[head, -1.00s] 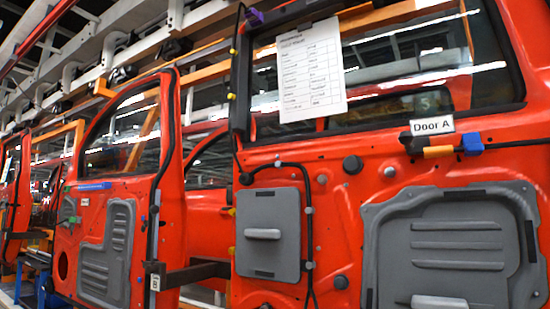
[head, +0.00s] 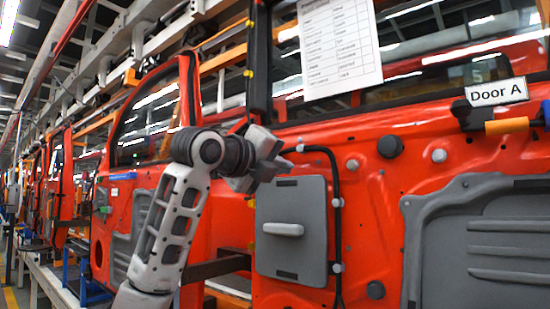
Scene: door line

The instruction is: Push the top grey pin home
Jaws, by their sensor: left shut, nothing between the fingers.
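The orange-red Door A (head: 400,200) fills the right of the head view. Several small grey pins show on it. The highest one along the black cable (head: 337,178) is a light grey pin (head: 300,148) at the cable's upper bend. Lower ones sit at the cable's side (head: 338,203) and near its lower part (head: 337,268). My left gripper (head: 272,168) is shut and empty, just left of the upper pin and above the grey panel. I cannot tell whether its tips touch the door. How far the pin stands out is too small to tell. My right gripper is out of view.
A grey panel with a handle (head: 283,229) is just below my left gripper. A paper sheet (head: 340,45) hangs above over the window. Light grey studs (head: 439,155) and a black plug (head: 390,146) are to the right. Another red door (head: 140,190) stands behind my left arm.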

